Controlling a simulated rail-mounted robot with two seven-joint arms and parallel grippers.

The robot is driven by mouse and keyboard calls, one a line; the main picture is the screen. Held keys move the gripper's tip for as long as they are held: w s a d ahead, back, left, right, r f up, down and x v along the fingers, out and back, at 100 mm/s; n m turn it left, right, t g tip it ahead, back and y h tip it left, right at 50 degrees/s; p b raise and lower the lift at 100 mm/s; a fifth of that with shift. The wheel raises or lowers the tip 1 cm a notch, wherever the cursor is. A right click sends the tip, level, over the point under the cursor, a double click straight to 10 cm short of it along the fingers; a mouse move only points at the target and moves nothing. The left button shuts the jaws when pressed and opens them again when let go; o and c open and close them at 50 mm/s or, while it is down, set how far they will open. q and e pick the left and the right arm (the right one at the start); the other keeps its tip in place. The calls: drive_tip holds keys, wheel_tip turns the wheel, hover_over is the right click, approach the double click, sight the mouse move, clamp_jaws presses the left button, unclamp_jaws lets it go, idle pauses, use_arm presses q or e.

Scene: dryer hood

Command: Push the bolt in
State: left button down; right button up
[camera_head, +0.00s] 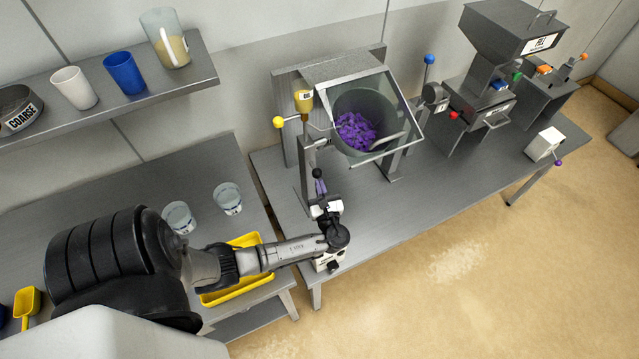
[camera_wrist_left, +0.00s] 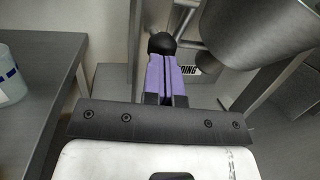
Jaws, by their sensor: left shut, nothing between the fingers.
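A black round knob, seemingly the end of the bolt (camera_head: 318,173), shows on the left side of the dryer hood's frame. In the left wrist view the black knob (camera_wrist_left: 162,43) stands straight ahead of my fingertips; the bolt's rod behind it is mostly hidden. My left gripper (camera_head: 320,184) has purple fingers, pressed together with nothing between them. In the left wrist view the fingers (camera_wrist_left: 166,64) end right at the knob; I cannot tell if they touch it. My right gripper is not in view.
The hood holds a grey drum (camera_head: 361,106) with purple pieces behind a tilted clear panel (camera_head: 406,110). Clear cups (camera_head: 228,198) and a yellow tray (camera_head: 245,285) lie left.

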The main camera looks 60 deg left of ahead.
use_arm(q)
drive_tip(key=b+v, duration=0.1)
drive_tip(key=v, duration=1.2)
drive_tip(key=shift+d+f, duration=0.1)
